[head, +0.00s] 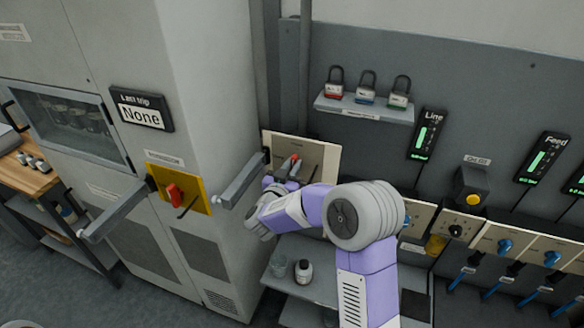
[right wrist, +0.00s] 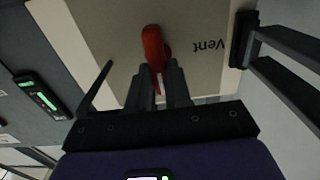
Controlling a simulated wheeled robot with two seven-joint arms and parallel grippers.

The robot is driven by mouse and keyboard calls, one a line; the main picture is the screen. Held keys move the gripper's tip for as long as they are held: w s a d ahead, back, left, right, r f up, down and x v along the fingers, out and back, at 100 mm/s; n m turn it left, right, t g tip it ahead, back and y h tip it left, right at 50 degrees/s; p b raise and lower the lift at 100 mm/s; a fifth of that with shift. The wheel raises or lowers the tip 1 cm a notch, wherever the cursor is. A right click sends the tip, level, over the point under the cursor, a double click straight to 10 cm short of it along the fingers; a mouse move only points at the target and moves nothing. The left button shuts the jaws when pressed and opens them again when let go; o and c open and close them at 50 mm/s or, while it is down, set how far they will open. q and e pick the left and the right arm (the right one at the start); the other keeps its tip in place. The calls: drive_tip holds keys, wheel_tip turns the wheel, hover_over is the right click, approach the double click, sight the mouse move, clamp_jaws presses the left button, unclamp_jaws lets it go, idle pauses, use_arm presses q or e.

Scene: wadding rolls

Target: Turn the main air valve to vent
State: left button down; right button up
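The main air valve is a cream plate (head: 322,155) on the wall panel, with a red handle (head: 295,158). In the right wrist view the plate (right wrist: 100,25) fills the top, and the red handle (right wrist: 153,45) stands out from it. The word "Vent" reads upside down on the plate, to the right of the handle. My right gripper (right wrist: 158,78) has its two fingers close on either side of the handle's near end, shut on it. In the head view my right gripper (head: 284,178) is at the plate, partly hidden by its own wrist. My left gripper is not in view.
A grey bar (head: 242,180) juts out close left of the valve. A yellow plate with a red switch (head: 174,194) is on the cabinet. Padlocks (head: 367,88) sit on a small shelf above right. A bottle (head: 303,271) stands on a shelf below.

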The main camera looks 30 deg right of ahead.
clamp_jaws()
drive_tip(key=shift+a+r+n+p, duration=0.1)
drive_tip(key=shift+a+n+p, duration=0.05)
drive_tip(key=shift+n+p, duration=0.85)
drive_tip(key=shift+w+a+f+n+p, duration=0.15)
drive_tip(key=shift+f+n+p, duration=0.1)
drive_tip(key=shift+n+p, duration=2.2)
drive_tip(key=shift+w+f+n+p, duration=0.1)
drive_tip(key=shift+f+n+p, duration=0.1)
drive_tip(key=shift+n+p, duration=2.25)
drive_tip(key=shift+w+a+f+n+p, duration=0.2)
drive_tip(key=shift+n+p, duration=1.6)
drive_tip(key=shift+n, duration=1.3)
drive_tip(key=shift+d+f, duration=0.1)
drive_tip(key=shift+d, duration=0.05)
